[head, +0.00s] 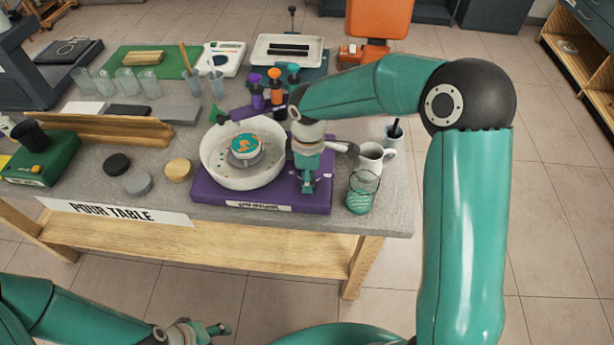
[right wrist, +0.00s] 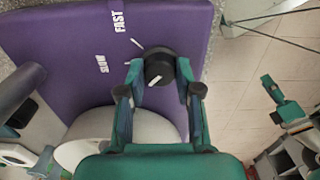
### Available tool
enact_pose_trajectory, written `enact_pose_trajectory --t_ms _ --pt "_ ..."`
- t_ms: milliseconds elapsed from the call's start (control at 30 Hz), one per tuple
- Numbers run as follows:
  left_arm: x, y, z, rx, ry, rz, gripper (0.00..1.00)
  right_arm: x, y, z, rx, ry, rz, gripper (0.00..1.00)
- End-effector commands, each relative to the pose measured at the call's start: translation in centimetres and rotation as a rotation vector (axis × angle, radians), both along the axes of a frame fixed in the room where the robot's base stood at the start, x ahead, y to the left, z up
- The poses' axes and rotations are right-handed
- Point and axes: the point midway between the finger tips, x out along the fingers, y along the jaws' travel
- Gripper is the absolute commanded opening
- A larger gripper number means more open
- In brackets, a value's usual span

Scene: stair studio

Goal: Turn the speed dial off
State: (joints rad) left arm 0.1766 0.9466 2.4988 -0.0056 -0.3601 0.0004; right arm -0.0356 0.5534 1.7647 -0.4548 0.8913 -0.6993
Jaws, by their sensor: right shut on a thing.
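The speed dial (right wrist: 159,66) is a round black knob on the purple base (right wrist: 60,35) of the spinner. In the right wrist view its white mark lies on the lower-left side of the knob. The words SLOW (right wrist: 101,63) and FAST (right wrist: 118,21) are printed left of it; I see no off label. My right gripper (right wrist: 160,72) is shut on the dial, one finger on each side. In the head view my right gripper (head: 308,180) comes down on the base's right part and hides the dial. My left gripper (head: 205,330) is low in the head view, away from the table.
A white round bowl (head: 215,172) with a painted disc in it sits left of my right gripper.

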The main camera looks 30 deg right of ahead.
Motion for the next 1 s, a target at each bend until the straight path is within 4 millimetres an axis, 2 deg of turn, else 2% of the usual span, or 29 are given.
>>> enact_pose_trajectory --t_ms 233,267,400,767,867,1000 --pt "0.0 0.0 0.0 0.0 0.0 0.0 0.5 0.5 -0.1 0.4 -0.001 -0.017 0.0 0.0" --pt "0.0 0.0 0.0 0.0 0.0 0.0 0.5 0.5 -0.1 0.4 -0.001 -0.017 0.0 0.37" --pt "0.0 0.0 0.0 0.0 0.0 0.0 0.5 0.3 -0.1 0.3 -0.001 -0.013 0.0 0.59" --pt "0.0 0.0 0.1 0.0 0.0 0.0 0.5 0.2 0.0 0.3 -0.001 -0.005 -0.001 0.59" --pt "0.0 0.0 0.1 0.0 0.0 0.0 0.5 0.2 0.0 1.1 -0.001 -0.008 0.0 0.59" --pt "0.0 0.0 0.1 0.0 0.0 0.0 0.5 0.3 0.0 3.2 -0.001 -0.01 -0.002 0.59"
